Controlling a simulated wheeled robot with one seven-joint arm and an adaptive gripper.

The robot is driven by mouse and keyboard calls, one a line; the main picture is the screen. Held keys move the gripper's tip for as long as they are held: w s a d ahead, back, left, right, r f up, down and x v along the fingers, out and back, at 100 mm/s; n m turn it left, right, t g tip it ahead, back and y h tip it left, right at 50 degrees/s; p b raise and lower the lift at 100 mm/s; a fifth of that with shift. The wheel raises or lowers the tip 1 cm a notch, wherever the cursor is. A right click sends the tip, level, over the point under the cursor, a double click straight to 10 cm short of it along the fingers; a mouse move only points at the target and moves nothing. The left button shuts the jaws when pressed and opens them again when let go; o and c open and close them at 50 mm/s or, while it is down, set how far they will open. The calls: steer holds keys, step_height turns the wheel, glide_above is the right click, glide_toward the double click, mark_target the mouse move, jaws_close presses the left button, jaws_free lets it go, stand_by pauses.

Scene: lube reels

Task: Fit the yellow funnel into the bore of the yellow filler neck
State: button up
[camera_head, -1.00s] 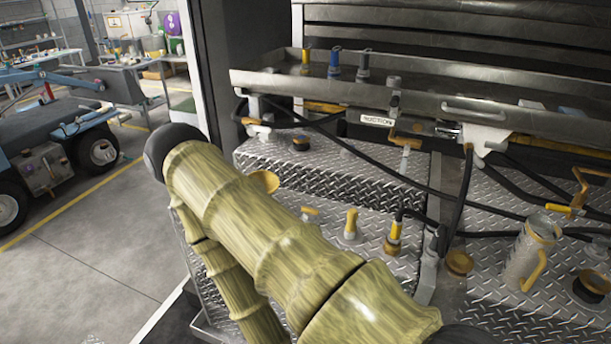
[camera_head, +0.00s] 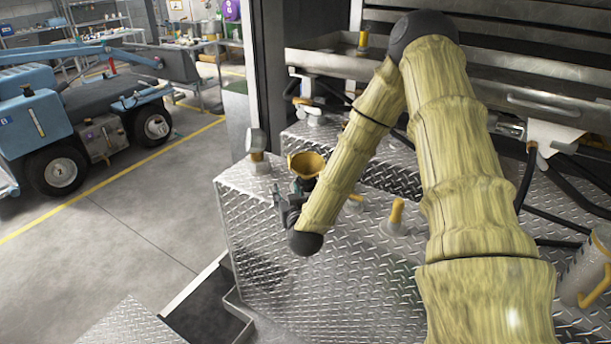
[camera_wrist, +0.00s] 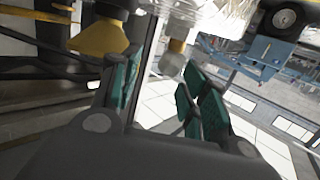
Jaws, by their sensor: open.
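The yellow funnel (camera_head: 306,163) stands wide end up over a dark part on the left of the tread-plate top, beside my gripper. The wrist view shows it upside down (camera_wrist: 100,38), left of the left finger. My gripper (camera_head: 281,198) is low and tilted. Its teal-padded fingers (camera_wrist: 160,85) are apart with nothing between them. A yellow neck (camera_head: 397,212) on a grey base stands right of my forearm; I cannot tell whether it is the filler neck, and its bore is not visible. Another yellow part (camera_head: 354,203) is partly hidden behind my forearm.
A grey-capped post (camera_head: 257,146) stands just left of the funnel and shows ahead of the fingers in the wrist view (camera_wrist: 172,64). A jug with a yellow handle (camera_head: 583,270) is at right. Black hoses cross behind my arm. Open floor lies left.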

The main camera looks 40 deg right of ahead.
mark_target(293, 163)
steer(key=shift+w+d+r+m+t+h+p, duration=0.15)
steer(key=shift+w+d+r+m+h+p, duration=0.15)
steer(key=shift+w+d+r, duration=0.7)
steer(key=shift+w+d+r+m+t+h+p, duration=0.1)
steer(key=shift+w+d+r+h+p, duration=0.35)
steer(key=shift+w+d, duration=0.8)
steer(key=shift+w+d+r+m+t+h+p, duration=0.15)
steer(key=shift+w+d+r+m+h, duration=0.1)
steer(key=shift+w+d+r, duration=0.8)
steer(key=shift+f+p+x, duration=0.2)
steer(key=shift+p+x, duration=0.25)
steer(key=shift+x, duration=0.75)
steer(key=shift+f+p+x, duration=0.2)
steer(key=shift+p+x, duration=0.2)
steer(key=shift+x, duration=0.8)
steer(key=shift+c, duration=0.4)
steer(key=shift+f, duration=0.1)
jaws_close()
